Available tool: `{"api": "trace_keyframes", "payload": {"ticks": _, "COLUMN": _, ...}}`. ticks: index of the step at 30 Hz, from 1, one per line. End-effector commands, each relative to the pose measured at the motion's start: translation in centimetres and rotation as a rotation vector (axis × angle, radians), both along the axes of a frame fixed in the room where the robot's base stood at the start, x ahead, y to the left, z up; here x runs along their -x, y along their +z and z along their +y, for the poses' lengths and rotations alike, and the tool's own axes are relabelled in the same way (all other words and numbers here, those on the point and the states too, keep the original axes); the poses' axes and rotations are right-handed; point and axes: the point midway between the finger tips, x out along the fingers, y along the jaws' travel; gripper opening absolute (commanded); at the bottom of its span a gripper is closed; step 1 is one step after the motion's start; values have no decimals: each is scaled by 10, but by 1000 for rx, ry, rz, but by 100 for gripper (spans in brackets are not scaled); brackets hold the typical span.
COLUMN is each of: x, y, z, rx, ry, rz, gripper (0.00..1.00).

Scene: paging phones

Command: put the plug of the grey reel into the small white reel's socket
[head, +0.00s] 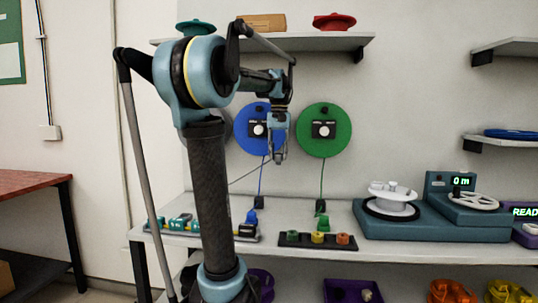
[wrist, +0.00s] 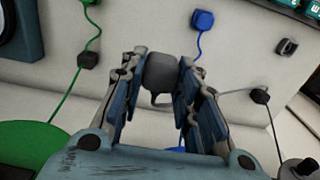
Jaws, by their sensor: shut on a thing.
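My gripper (head: 278,157) is raised in front of the wall, between the blue and green reels in the head view. It is shut on a dark grey plug (wrist: 160,72), which shows between the fingers in the wrist view. A thin grey cord (head: 246,174) runs from the gripper down to the left. The grey reel (head: 228,126) is mostly hidden behind my arm. The small white reel (head: 391,191) sits on a black disc on the teal machine, well right of and below my gripper. Its socket is too small to make out.
The blue reel (head: 258,130) and green reel (head: 323,131) hang on the wall; their cords drop to the bench. A dark tray (head: 317,241) holds several coloured pieces. A shelf (head: 320,41) is above. A spoked white wheel (head: 475,202) is right of the small reel.

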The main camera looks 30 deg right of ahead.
Motion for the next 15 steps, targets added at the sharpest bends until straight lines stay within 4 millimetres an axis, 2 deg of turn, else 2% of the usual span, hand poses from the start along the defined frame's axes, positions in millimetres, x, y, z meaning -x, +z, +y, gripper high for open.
{"api": "trace_keyframes", "payload": {"ticks": 15, "x": 24, "y": 0, "z": -44, "rx": 0, "ry": -2, "rz": 0, "gripper": 12}}
